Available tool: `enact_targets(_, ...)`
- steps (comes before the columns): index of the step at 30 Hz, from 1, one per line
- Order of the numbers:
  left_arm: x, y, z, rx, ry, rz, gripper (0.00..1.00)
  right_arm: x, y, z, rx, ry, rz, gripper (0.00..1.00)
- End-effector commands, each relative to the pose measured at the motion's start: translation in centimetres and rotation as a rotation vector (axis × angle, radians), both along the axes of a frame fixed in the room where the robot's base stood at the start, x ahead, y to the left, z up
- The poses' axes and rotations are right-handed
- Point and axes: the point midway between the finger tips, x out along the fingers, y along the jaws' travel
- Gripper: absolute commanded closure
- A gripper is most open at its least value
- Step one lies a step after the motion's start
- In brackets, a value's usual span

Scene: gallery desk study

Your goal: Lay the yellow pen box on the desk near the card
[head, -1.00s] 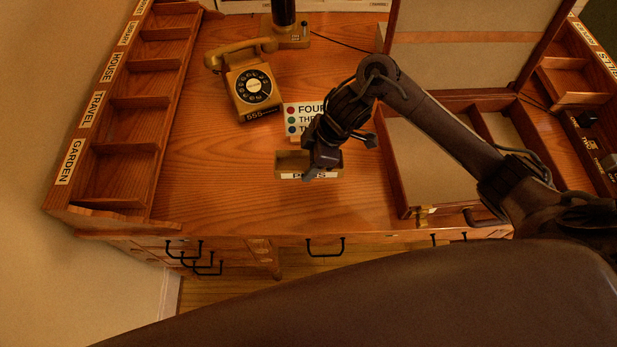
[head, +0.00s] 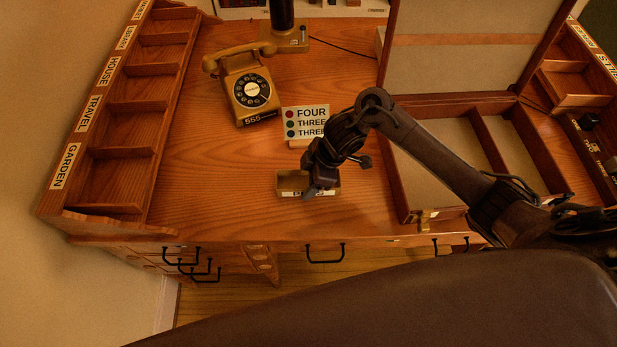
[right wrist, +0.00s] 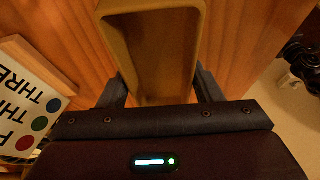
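The yellow pen box (head: 291,182) is a small open-topped tray with a white label on its front, at the front middle of the desk (head: 225,190). My right gripper (head: 319,187) is at its right part, covering some of the label. In the right wrist view the fingers (right wrist: 160,88) flank the pen box (right wrist: 160,45) closely, one against each long side. I cannot tell whether its underside touches the desk. The card (head: 305,121), with red, green and blue dots beside words, stands just behind the box. It also shows in the right wrist view (right wrist: 32,95). My left gripper is out of view.
A yellow dial telephone (head: 248,90) stands behind and left of the card. A lamp base (head: 287,38) is at the back. An open wooden case (head: 398,185) lies to the right, and labelled pigeonholes (head: 115,150) line the left. The desk left of the box is clear.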

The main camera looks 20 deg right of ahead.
Motion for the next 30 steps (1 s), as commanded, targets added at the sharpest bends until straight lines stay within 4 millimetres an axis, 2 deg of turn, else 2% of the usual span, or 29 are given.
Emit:
enact_targets(1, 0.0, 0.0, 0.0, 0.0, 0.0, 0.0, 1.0, 0.0, 0.0, 0.0, 0.0, 0.0, 0.0, 0.34)
enact_targets(3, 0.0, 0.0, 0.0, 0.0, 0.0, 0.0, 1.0, 0.0, 0.0, 0.0, -0.001, 0.0, 0.0, 0.25)
enact_targets(4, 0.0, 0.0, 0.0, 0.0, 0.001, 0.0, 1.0, 0.0, 0.0, 0.0, -0.001, 0.0, 0.0, 0.24)
enact_targets(11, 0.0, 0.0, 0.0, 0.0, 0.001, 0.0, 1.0, 0.0, 0.0, 0.1, -0.001, 0.0, 0.0, 0.24)
enact_targets(15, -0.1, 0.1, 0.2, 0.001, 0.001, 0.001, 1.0, 0.0, -0.2, 0.9, -0.001, -0.003, 0.001, 0.24)
enact_targets(19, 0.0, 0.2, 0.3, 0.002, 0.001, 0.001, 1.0, -0.2, -1.0, 2.8, -0.003, -0.004, 0.001, 0.24)
enact_targets(24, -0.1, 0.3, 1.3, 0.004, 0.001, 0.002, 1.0, -0.5, -2.6, 6.7, -0.007, -0.006, 0.001, 0.24)
enact_targets(30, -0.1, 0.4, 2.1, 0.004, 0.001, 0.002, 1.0, -1.0, -3.8, 9.9, -0.005, -0.004, 0.001, 0.24)
